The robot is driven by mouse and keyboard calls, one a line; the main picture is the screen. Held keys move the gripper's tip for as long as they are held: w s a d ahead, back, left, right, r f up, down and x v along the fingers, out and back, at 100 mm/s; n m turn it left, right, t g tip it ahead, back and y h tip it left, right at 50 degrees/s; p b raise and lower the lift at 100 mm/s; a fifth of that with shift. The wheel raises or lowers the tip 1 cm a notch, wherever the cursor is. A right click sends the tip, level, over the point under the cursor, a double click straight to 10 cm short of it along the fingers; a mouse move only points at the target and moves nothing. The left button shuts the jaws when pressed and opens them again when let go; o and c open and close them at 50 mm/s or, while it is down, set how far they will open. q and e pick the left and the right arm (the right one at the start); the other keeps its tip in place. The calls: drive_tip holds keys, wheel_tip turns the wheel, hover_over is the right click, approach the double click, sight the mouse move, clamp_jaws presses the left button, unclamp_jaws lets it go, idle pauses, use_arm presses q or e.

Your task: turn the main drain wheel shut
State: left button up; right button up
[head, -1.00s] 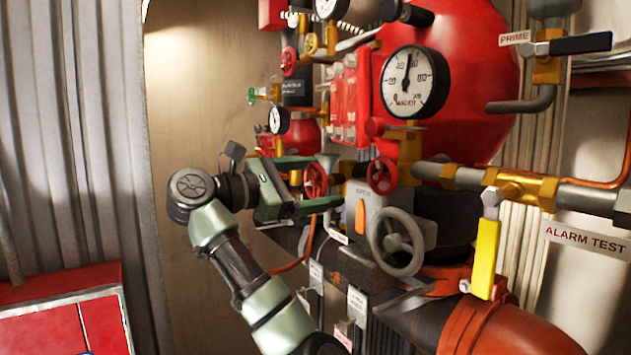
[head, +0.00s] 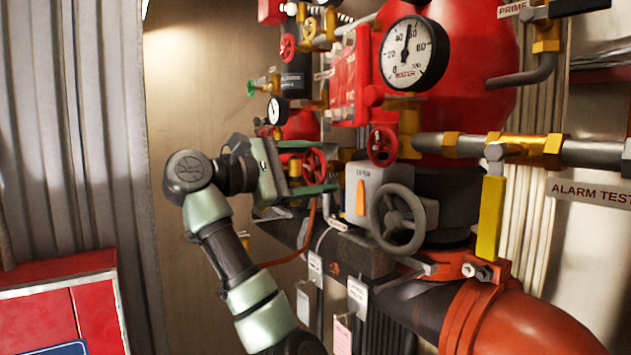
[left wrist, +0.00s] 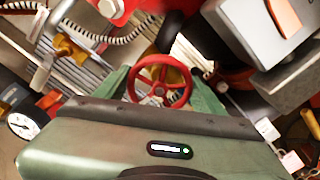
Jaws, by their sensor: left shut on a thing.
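A small red handwheel (head: 315,166) sits on the pipework left of the grey box. My left gripper (head: 309,168) reaches it from the left, one green finger above and one below, and is shut on it. In the left wrist view the red wheel (left wrist: 161,82) lies between the two green fingers of the left gripper (left wrist: 160,90), with brass behind it. No label naming this wheel is readable. My right gripper is not in view.
A larger grey handwheel (head: 404,220) and another red handwheel (head: 382,145) are close on the right. A grey box with an orange lever (head: 360,198) stands between. A yellow lever (head: 491,215) hangs further right. A red cabinet (head: 60,300) is at lower left.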

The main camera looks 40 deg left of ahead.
use_arm(q)
drive_tip(key=m+b, duration=0.1)
drive_tip(key=m, duration=0.1)
drive_tip(key=m+b, duration=0.1)
drive_tip(key=shift+f+m+b, duration=0.35)
drive_tip(key=shift+m, duration=0.05)
drive_tip(key=m+b, duration=0.2)
drive_tip(key=m, duration=0.1)
drive_tip(key=shift+m, duration=0.3)
drive_tip(key=m+b, duration=0.1)
drive_tip(key=m, duration=0.2)
drive_tip(key=shift+m, duration=0.3)
drive_tip(key=m+b, duration=0.1)
drive_tip(key=m, duration=0.2)
drive_tip(key=shift+m, duration=0.3)
drive_tip(key=m, duration=0.3)
drive_tip(key=shift+m, duration=0.3)
drive_tip(key=m, duration=0.4)
drive_tip(key=shift+w+m+p, duration=0.1)
drive_tip(key=shift+m+p, duration=0.2)
drive_tip(key=m+p, duration=0.1)
drive_tip(key=m, duration=0.4)
drive_tip(key=shift+m+p, duration=0.45)
drive_tip(key=shift+m, duration=1.35)
